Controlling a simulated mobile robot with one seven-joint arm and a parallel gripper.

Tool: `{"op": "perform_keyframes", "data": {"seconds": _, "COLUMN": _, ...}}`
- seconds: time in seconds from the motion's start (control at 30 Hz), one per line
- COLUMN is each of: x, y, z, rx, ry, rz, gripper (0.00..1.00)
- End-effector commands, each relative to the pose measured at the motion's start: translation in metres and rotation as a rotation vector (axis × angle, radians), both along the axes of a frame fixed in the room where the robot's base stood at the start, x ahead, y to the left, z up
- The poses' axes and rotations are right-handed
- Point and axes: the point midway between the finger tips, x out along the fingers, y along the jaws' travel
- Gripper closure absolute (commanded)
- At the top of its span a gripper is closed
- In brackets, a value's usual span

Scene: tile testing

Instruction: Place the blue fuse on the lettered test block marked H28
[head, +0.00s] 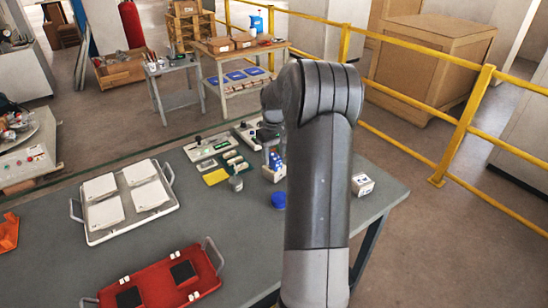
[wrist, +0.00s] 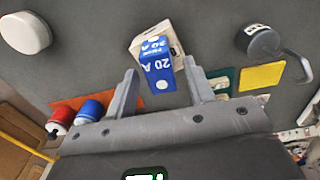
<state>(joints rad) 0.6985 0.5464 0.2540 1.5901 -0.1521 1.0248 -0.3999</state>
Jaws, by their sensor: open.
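The blue fuse (wrist: 158,76), printed "20 A", shows between the fingers of my gripper (wrist: 160,68) in the wrist view. The fingers are open, one on each side of it, and I cannot tell whether either touches it. A pale block (wrist: 174,38) shows just behind the fuse. In the head view the blue fuse (head: 276,159) appears on or against a white block (head: 268,174), beneath my gripper (head: 270,140), which my arm partly hides. Another white block (head: 362,184) with dark marks sits to the right of my arm. No H28 marking is readable.
A blue round item (head: 278,200) and a grey cup (head: 236,183) stand near the fuse. A yellow pad (head: 215,177) lies left of them. A white tray (head: 95,238) with pale tiles and a red tray (head: 215,283) occupy the table's left and front.

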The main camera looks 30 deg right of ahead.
Motion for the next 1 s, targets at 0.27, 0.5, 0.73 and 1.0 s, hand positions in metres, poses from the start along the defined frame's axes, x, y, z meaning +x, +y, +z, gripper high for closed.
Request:
{"op": "perform_keyframes", "data": {"seconds": 0.27, "x": 0.001, "y": 0.000, "z": 0.060, "rx": -0.003, "ry": -0.004, "rz": 0.001, "gripper": 0.51}}
{"op": "perform_keyframes", "data": {"seconds": 0.5, "x": 0.001, "y": 0.000, "z": 0.099, "rx": -0.001, "ry": -0.003, "rz": 0.000, "gripper": 0.51}}
{"op": "perform_keyframes", "data": {"seconds": 0.73, "x": -0.003, "y": 0.015, "z": 0.119, "rx": -0.013, "ry": -0.011, "rz": 0.007, "gripper": 0.51}}
{"op": "perform_keyframes", "data": {"seconds": 1.0, "x": -0.039, "y": 0.102, "z": 0.168, "rx": -0.078, "ry": -0.087, "rz": 0.022, "gripper": 0.51}}
